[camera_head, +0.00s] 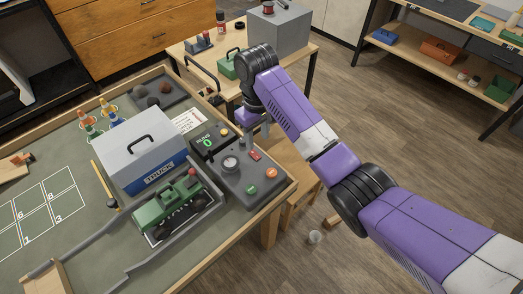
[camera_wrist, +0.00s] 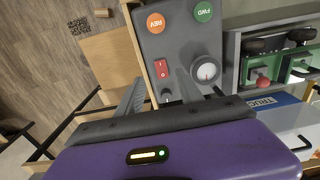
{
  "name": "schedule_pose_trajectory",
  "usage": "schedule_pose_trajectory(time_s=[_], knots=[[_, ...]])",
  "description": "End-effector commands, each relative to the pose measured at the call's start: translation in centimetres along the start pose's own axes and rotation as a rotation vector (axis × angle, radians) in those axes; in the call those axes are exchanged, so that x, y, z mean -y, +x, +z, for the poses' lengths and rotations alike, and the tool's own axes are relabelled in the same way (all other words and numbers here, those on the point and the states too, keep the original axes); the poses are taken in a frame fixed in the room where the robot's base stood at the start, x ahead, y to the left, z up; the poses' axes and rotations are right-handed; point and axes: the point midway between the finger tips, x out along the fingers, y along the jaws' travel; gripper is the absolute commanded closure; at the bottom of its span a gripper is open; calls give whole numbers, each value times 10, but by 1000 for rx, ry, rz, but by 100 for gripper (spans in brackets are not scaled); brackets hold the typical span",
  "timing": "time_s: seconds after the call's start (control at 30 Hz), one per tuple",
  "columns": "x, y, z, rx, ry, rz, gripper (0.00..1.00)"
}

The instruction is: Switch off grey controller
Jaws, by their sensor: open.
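The grey controller (camera_head: 240,184) lies at the right edge of the workbench. It has a round dial (camera_head: 231,164), a red rocker switch (camera_head: 255,156), an orange button and a green button. In the wrist view the controller (camera_wrist: 182,42) fills the upper middle, with the red switch (camera_wrist: 161,68) left of the dial (camera_wrist: 205,70); the buttons read REV and FWD. My gripper (camera_head: 258,130) is open and empty, above and just beyond the controller's far end. It seems apart from the switch.
A black counter box (camera_head: 211,140) showing a green 0 stands beyond the controller. A side table with a grey block (camera_head: 280,30) stands behind. Floor on the right is mostly open.

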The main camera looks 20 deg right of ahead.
Motion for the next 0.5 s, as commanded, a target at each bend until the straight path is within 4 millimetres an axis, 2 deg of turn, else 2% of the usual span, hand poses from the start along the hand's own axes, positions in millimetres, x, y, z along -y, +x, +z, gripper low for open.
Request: schedule_pose_trajectory(time_s=[0.17,0.5], knots=[[0,16,3,11,0,-1,56],[0,66,3,9,-2,0,56]])
